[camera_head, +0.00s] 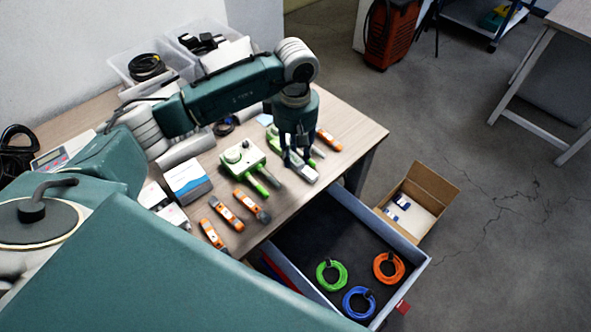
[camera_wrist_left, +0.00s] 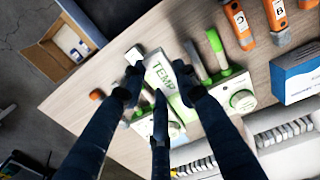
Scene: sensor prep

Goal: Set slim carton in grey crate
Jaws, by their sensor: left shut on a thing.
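My left gripper (camera_head: 297,163) points down over the table and is shut on a slim white carton (camera_head: 303,175) with green edges. In the left wrist view the gripper (camera_wrist_left: 160,82) has its dark fingers around this carton (camera_wrist_left: 165,72), which shows green "TEMP" lettering. I cannot tell whether the carton touches the table. The grey crate (camera_head: 408,276) is open beside the table's right edge, with a dark floor and green, blue and orange cable coils at its near end. My right gripper is not in view.
A green-and-white device (camera_head: 240,158) stands left of the gripper. Several orange-and-grey tools (camera_head: 228,212) and a blue-and-white box (camera_head: 187,180) lie nearby. An open cardboard box (camera_head: 432,187) stands beyond the crate. The crate's far part is bare.

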